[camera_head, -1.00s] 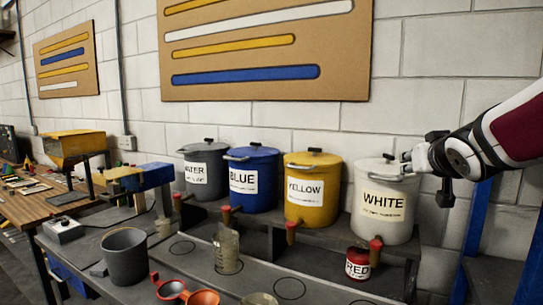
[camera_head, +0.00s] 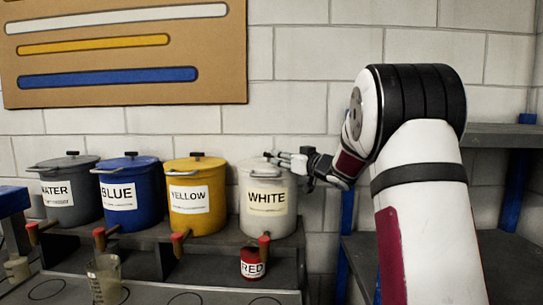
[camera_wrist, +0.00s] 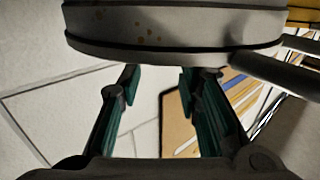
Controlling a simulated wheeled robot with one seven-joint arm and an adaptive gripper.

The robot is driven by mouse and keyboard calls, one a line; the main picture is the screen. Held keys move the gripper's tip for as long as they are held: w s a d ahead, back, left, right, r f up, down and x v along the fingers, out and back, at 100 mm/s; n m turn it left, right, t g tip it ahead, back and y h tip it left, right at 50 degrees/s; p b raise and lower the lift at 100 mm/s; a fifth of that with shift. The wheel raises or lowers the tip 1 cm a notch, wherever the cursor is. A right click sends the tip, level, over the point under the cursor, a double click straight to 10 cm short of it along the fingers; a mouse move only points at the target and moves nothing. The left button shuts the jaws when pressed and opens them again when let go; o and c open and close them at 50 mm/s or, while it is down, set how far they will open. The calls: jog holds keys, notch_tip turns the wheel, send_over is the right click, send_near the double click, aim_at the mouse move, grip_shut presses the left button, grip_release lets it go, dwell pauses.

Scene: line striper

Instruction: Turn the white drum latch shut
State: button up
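The white drum (camera_head: 267,222) stands upright at the right end of the row of drums, labelled WHITE. Its lid is on, and a grey bar-like latch (camera_head: 264,174) shows at the front of the rim. My gripper (camera_head: 283,160) is at the lid's right side, near its top. In the wrist view, the pale lid rim (camera_wrist: 170,45) fills the top, and a dark bar, perhaps the latch (camera_wrist: 275,72), lies to the right. My gripper (camera_wrist: 158,75) has its teal fingers apart with nothing between them. Contact with the drum cannot be told.
The yellow drum (camera_head: 193,218), blue drum (camera_head: 130,212) and grey water drum (camera_head: 70,208) stand left on the shelf. A red jar (camera_head: 253,265) and a measuring jug (camera_head: 104,280) stand below in front. A dark shelf unit (camera_head: 505,250) is at right.

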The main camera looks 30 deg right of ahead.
aim_at(269, 157)
jog(key=w, duration=0.6)
jog(key=shift+w+a, duration=0.15)
jog(key=shift+a, duration=0.05)
grip_shut()
